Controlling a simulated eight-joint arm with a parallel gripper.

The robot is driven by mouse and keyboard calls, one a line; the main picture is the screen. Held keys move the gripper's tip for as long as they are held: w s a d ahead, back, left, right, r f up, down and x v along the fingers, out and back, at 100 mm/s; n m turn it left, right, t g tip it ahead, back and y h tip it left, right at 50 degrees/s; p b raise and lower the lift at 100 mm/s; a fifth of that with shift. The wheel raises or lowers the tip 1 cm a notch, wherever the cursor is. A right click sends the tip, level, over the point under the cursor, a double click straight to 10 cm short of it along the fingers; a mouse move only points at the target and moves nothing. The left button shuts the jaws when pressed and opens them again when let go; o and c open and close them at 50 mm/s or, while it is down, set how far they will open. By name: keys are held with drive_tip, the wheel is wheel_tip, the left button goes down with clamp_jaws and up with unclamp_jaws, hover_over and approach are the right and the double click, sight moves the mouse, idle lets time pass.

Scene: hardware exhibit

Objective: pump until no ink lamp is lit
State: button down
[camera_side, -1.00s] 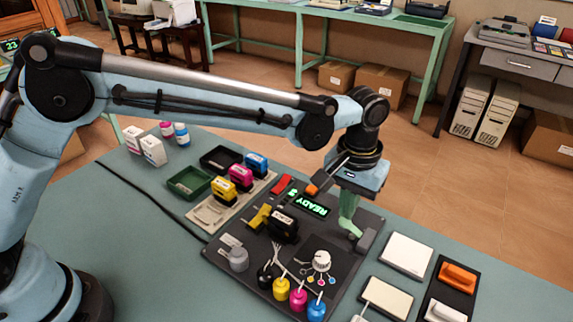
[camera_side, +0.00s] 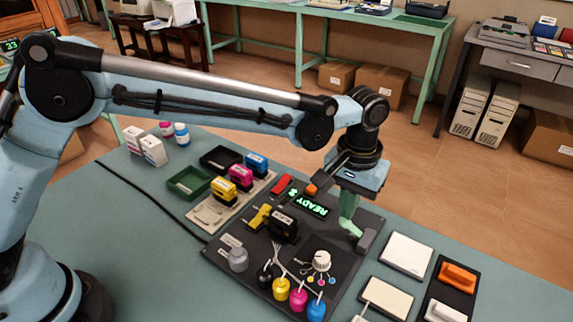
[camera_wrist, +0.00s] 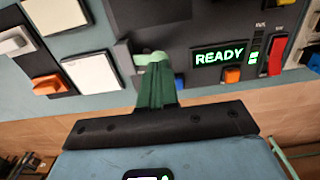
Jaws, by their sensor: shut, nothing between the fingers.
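My gripper (camera_side: 350,226) is shut and empty, its green fingers pointing down at the right edge of the dark machine panel (camera_side: 345,268). In the wrist view the fingertips (camera_wrist: 152,58) are at a grey block-like part (camera_wrist: 124,56), which also shows in the side view (camera_side: 366,242); I cannot tell whether they touch. The green display (camera_side: 310,205) reads READY, also in the wrist view (camera_wrist: 220,54). A white dial (camera_side: 321,260) has several small coloured dots below it; I cannot tell whether these are lamps or lit. A black cartridge (camera_side: 284,228) sits beside a yellow lever (camera_side: 260,217).
Black, yellow (camera_side: 280,288), magenta (camera_side: 298,300) and cyan bottles (camera_side: 316,309) stand at the panel's front. A red switch (camera_wrist: 277,52) and orange button (camera_wrist: 232,76) flank the display. Cartridges (camera_side: 240,176) and a green tray (camera_side: 189,182) lie left. White pads (camera_side: 406,254) lie right.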

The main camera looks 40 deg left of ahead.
drive_tip(key=shift+f, duration=1.65)
drive_tip(key=shift+r, duration=1.7)
drive_tip(key=shift+f, duration=1.6)
drive_tip(key=shift+r, duration=1.6)
